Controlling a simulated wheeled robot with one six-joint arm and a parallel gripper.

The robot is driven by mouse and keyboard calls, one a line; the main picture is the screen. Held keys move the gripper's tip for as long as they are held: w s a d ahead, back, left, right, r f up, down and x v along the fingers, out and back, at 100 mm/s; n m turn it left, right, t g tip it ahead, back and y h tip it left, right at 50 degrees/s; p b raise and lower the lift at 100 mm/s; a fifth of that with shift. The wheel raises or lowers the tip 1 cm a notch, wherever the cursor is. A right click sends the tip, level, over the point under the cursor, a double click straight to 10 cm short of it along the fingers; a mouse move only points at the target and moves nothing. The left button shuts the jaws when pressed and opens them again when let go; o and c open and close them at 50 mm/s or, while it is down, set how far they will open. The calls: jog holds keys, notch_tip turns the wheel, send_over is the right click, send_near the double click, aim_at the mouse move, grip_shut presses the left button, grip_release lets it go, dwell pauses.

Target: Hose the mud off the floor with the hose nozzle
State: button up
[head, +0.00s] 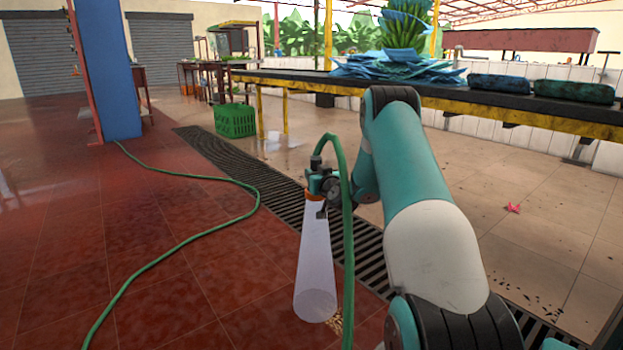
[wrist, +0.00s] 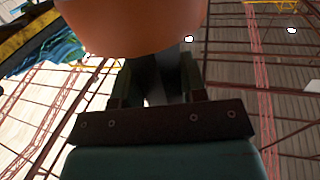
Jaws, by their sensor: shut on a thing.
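My gripper (head: 324,187) is shut on the hose nozzle (head: 315,196), which has an orange tip and points down. A pale, widening cone of water (head: 315,265) comes from the tip and ends over the red tiles beside the drain grate. A small patch of brown mud (head: 336,321) shows at the lower right of the cone; the cone may hide more. The green hose (head: 347,240) hangs from the nozzle beside my arm. In the wrist view the orange nozzle end (wrist: 130,25) is large above my gripper's fingers (wrist: 157,88).
A dark drain grate (head: 270,195) runs diagonally across the floor. More green hose (head: 190,236) lies over the red tiles at left. A blue post (head: 103,70), a green crate (head: 235,120) and a long yellow-edged table (head: 490,108) stand farther back. Dark specks (head: 540,300) dot the pale floor at right.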

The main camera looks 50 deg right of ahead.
jog(key=s+a+b, duration=0.3)
jog(key=s+b, duration=1.3)
jog(key=s, duration=0.1)
jog(key=shift+a+b, duration=0.15)
jog(key=shift+b, duration=0.2)
dwell(0.6)
dwell(1.3)
